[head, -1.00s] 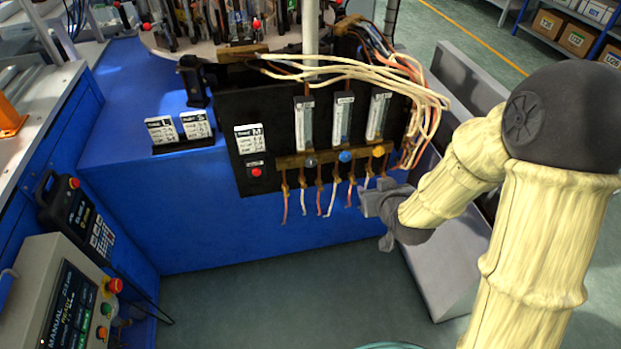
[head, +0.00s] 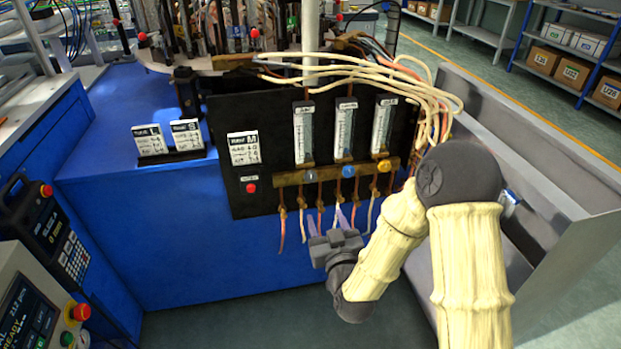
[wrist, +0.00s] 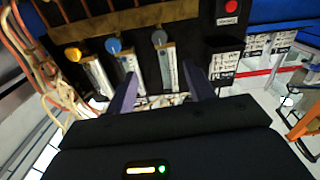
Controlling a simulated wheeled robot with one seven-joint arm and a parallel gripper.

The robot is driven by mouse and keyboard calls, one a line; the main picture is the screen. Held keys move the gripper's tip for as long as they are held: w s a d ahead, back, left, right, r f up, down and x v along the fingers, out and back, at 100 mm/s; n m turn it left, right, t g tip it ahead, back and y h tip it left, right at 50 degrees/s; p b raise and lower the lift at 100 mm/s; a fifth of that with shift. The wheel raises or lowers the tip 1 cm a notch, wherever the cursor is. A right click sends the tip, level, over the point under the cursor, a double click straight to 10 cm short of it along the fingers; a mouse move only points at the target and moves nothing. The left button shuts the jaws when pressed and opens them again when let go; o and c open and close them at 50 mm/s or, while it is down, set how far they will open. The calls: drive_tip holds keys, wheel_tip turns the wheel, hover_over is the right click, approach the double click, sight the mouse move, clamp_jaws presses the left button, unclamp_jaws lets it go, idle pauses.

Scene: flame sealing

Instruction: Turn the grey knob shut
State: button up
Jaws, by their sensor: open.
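The grey knob (head: 311,175) sits on the brass bar (head: 290,179) under the left flowmeter (head: 303,132). It also shows in the wrist view (wrist: 159,37), ahead of the gap between my fingertips and apart from them. My gripper (head: 327,218) is open and empty, with purple fingers, in front of and below the bar in the head view. Both fingers also show in the wrist view (wrist: 161,72). The blue knob (head: 348,171) and the yellow knob (head: 384,166) lie to the right of the grey one.
Thin hoses (head: 283,222) hang below the bar. Pale cables (head: 400,80) loop over the black panel's upper right. A red button (head: 251,188) is left of the bar. A grey metal trough (head: 540,185) stands at the right. The floor before the blue bench is clear.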

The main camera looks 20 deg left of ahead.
sight(311, 178)
drive_tip(key=b+x, duration=0.1)
drive_tip(key=x, duration=1.6)
drive_tip(key=shift+w+a, duration=0.1)
drive_tip(key=shift+a, duration=0.1)
drive_tip(key=c, duration=0.9)
drive_tip(key=shift+c, duration=0.2)
drive_tip(key=shift+m+b, duration=0.35)
drive_tip(key=shift+m, duration=0.15)
drive_tip(key=o, duration=0.9)
drive_tip(key=shift+o, duration=0.2)
drive_tip(key=p+v, duration=0.1)
drive_tip(key=v, duration=1.6)
drive_tip(key=shift+d, duration=0.25)
